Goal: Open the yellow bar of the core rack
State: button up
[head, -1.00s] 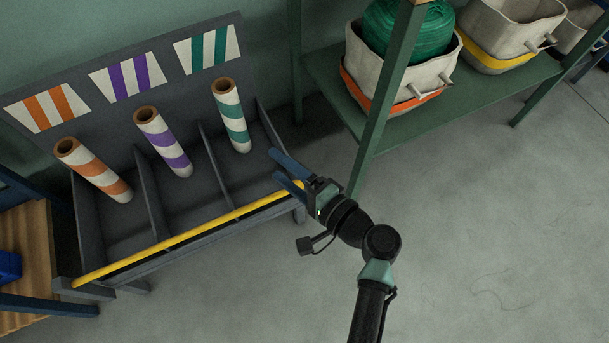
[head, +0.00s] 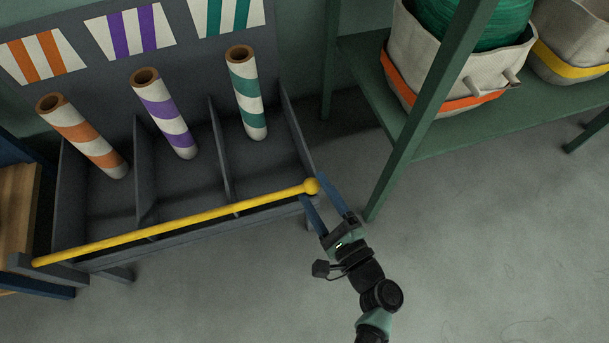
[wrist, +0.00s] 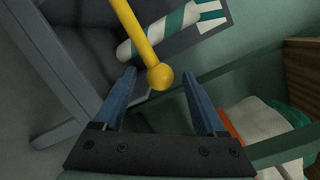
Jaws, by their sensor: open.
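The yellow bar (head: 180,222) lies across the front of the grey core rack (head: 180,247), from the left end post to a round yellow knob (head: 312,186) at its right end. My gripper (head: 320,195) is at that right end, fingers open, with the knob close by the fingertips. In the wrist view the knob (wrist: 160,77) shows between the two blue fingertips of my gripper (wrist: 166,78), with a gap on each side. Whether the knob is level with the fingers in depth, I cannot tell. Behind the bar stand orange (head: 85,138), purple (head: 165,115) and teal (head: 246,95) striped cores.
A green shelf (head: 470,135) with fabric baskets (head: 450,70) stands close on the right, its post (head: 425,110) near my gripper. A wooden surface (head: 18,215) is at the left. The floor in front is clear.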

jog(key=b+x, duration=0.1)
jog(key=x, duration=0.4)
jog(key=shift+w, duration=0.1)
grip_shut()
dwell(1.3)
